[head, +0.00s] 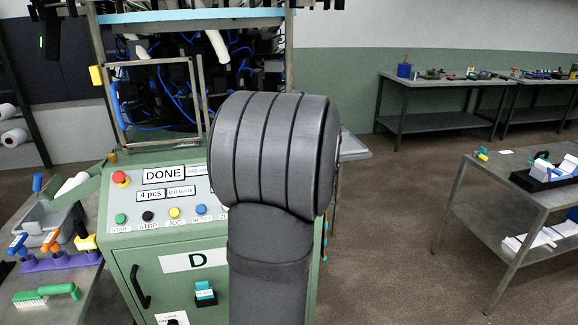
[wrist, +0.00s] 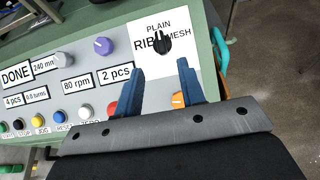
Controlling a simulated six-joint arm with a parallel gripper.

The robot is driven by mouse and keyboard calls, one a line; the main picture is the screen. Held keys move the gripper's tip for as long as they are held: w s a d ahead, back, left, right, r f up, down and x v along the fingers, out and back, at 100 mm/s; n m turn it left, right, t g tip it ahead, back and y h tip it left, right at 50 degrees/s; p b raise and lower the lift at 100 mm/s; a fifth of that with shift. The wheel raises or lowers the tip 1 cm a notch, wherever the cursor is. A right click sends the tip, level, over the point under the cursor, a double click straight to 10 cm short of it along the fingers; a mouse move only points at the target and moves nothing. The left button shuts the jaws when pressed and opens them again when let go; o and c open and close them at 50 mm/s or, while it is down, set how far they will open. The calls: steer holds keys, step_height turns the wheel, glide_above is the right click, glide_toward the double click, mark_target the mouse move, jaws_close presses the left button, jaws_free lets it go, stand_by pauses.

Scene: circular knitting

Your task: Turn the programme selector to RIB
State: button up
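The programme selector (wrist: 162,44) is a small black knob on a white plate in the wrist view. PLAIN is printed above it, RIB to its left and MESH to its right. Its narrow end seems to point up towards PLAIN, but it is small. My gripper (wrist: 160,68) has two blue fingers spread apart with nothing between them. The fingertips are just below the knob in the picture, and the knob lies between their lines; I see no contact. In the head view my arm hides the selector and the fingers.
The green control panel (head: 150,233) carries a red button (head: 121,178), a DONE display (head: 163,175) and a row of coloured buttons. In the wrist view a purple knob (wrist: 103,46) is left of the selector, and an orange button (wrist: 178,99) is near the right finger. A cluttered bench stands left.

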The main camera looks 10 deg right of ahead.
steer(key=x, duration=1.1)
jaws_close()
